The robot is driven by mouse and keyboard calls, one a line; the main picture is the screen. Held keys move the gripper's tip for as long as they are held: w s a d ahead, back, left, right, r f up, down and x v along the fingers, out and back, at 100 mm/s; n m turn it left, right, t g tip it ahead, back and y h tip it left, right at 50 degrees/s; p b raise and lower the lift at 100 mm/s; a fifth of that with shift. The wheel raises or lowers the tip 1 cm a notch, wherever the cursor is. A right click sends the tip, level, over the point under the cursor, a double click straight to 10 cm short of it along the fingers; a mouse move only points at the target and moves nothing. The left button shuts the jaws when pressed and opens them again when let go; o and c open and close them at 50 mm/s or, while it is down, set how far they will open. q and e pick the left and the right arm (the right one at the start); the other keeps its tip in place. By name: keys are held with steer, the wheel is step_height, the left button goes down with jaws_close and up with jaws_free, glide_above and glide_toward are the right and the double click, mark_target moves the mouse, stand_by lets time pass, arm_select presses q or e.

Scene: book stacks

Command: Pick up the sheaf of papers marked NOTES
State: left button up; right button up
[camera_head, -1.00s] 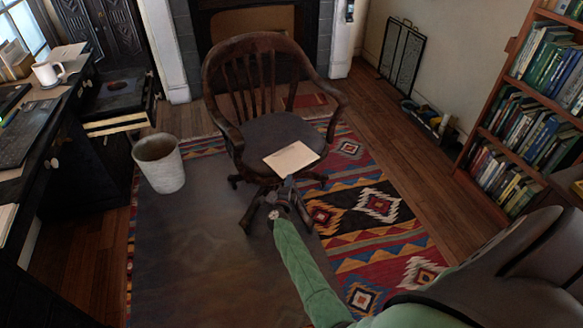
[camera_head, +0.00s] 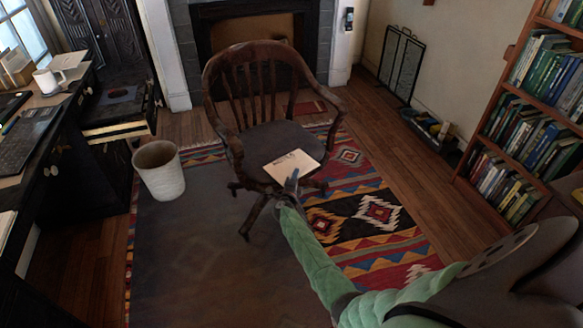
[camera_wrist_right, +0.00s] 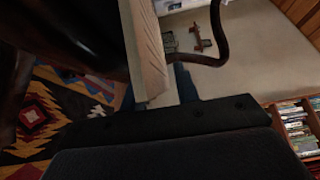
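The sheaf of papers (camera_head: 294,163) is a pale, thin stack with small dark marking on top, too small to read. It lies on the front of the wooden chair's seat (camera_head: 272,138). My right gripper (camera_head: 291,180) is at the sheaf's near edge. In the right wrist view the sheaf (camera_wrist_right: 148,50) runs down between the two dark blue fingers of my right gripper (camera_wrist_right: 157,92). A small gap shows beside the right finger, so the fingers look open around the edge. My left gripper is not in view.
The chair's curved arms flank the seat. A white wastebasket (camera_head: 160,172) stands left of the chair, near the dark desk (camera_head: 62,160). A bookcase (camera_head: 487,135) is at the right. A patterned rug (camera_head: 375,215) covers the floor under the chair.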

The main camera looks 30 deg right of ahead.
jaws_close()
steer(key=shift+r, duration=0.1)
